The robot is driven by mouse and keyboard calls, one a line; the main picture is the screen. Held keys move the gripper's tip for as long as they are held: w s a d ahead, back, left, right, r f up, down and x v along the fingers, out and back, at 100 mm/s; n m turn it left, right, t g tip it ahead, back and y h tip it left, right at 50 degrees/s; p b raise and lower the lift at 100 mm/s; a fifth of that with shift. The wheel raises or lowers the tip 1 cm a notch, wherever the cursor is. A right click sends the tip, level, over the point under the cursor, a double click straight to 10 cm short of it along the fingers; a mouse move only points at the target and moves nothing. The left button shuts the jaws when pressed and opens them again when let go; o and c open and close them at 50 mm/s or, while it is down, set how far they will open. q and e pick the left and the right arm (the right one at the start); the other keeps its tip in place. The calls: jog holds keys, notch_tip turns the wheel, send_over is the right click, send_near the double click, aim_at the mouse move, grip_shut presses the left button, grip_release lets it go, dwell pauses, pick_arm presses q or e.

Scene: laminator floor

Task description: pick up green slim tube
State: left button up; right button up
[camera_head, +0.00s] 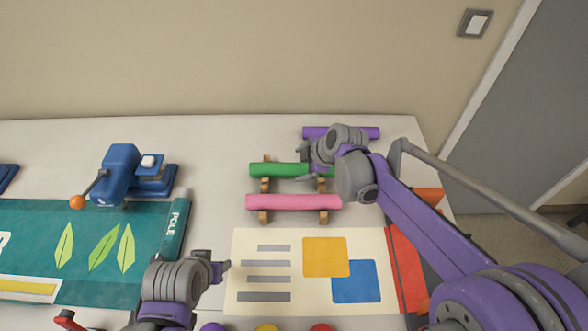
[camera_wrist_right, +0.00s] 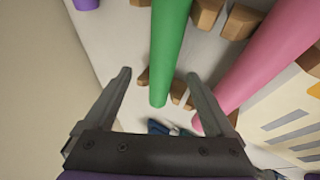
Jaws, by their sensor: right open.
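The green slim tube (camera_head: 278,169) lies level across wooden rests, between a purple tube behind it and a pink tube in front. My right gripper (camera_head: 306,161) is over the right part of the green tube and hides some of it. In the right wrist view the gripper (camera_wrist_right: 158,78) is open and empty. The green tube (camera_wrist_right: 168,50) runs between its two fingers in the picture, and I cannot tell how far below them it lies. My left gripper (camera_head: 224,269) is at the front, left of the cream poster, away from the tubes.
The pink tube (camera_head: 293,202) lies close in front and the purple tube (camera_head: 345,132) behind. A cream poster (camera_head: 285,300) lies at the front. A teal banner (camera_head: 85,240) and a blue device (camera_head: 120,172) are left. The wall (camera_head: 220,50) is behind the table.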

aim_at(295, 168)
jog(key=x, duration=0.5)
jog(key=shift+a+f, duration=0.1)
jog(key=shift+f, duration=0.35)
jog(key=shift+c, duration=0.2)
grip_shut()
